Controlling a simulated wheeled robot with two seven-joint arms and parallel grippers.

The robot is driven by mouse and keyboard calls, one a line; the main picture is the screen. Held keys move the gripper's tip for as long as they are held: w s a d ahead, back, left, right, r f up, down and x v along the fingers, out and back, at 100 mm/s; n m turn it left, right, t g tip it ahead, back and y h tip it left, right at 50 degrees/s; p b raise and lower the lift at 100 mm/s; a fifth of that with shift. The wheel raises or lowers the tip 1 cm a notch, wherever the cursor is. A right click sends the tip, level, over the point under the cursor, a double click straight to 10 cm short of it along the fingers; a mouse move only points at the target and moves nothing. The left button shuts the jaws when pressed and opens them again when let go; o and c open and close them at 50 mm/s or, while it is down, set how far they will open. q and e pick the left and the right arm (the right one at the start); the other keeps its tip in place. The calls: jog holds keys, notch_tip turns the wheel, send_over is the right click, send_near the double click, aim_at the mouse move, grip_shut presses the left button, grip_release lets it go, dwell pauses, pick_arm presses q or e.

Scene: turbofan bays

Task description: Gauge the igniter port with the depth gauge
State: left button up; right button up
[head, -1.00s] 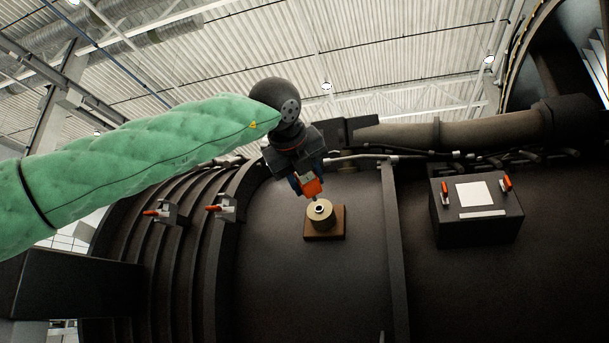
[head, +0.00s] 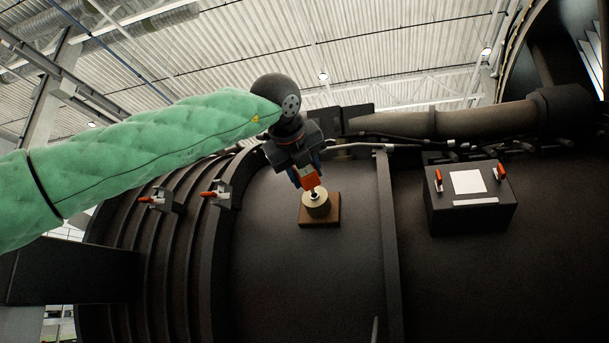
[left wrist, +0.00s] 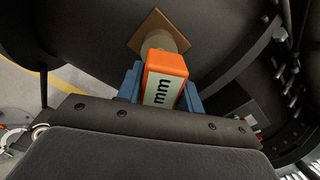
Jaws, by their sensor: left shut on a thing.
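The depth gauge (head: 310,181) is a small orange block held in my left gripper (head: 307,176). In the left wrist view the gauge (left wrist: 165,80) shows a pale label reading "mm" between the blue fingers of my left gripper (left wrist: 160,88). The igniter port (head: 317,206) is a tan round boss on a square brown plate (head: 320,222) on the dark engine casing. The gauge's lower end is right at the top of the port. Whether its tip is inside the hole cannot be told. In the left wrist view the port (left wrist: 160,42) is partly hidden behind the gauge. My right gripper is not in view.
A dark box (head: 472,213) with a white label and orange-handled latches is on the casing at right. Two orange-handled clamps (head: 155,200) (head: 216,194) sit on the ribs at left. A thick pipe (head: 440,123) runs along the top right. The casing around the port is clear.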

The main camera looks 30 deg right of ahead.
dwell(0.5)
pick_arm(q)
jog(key=shift+b, duration=0.35)
jog(key=shift+x, duration=2.4)
dwell(2.3)
jog(key=shift+a, duration=0.15)
dwell(0.9)
jog(key=shift+s+a+r+b, duration=0.1)
jog(key=shift+s+a+b, duration=0.2)
jog(key=shift+b+v, duration=1)
jog(key=shift+v, duration=0.9)
jog(key=shift+b+v, duration=0.5)
jog(key=shift+v, duration=0.7)
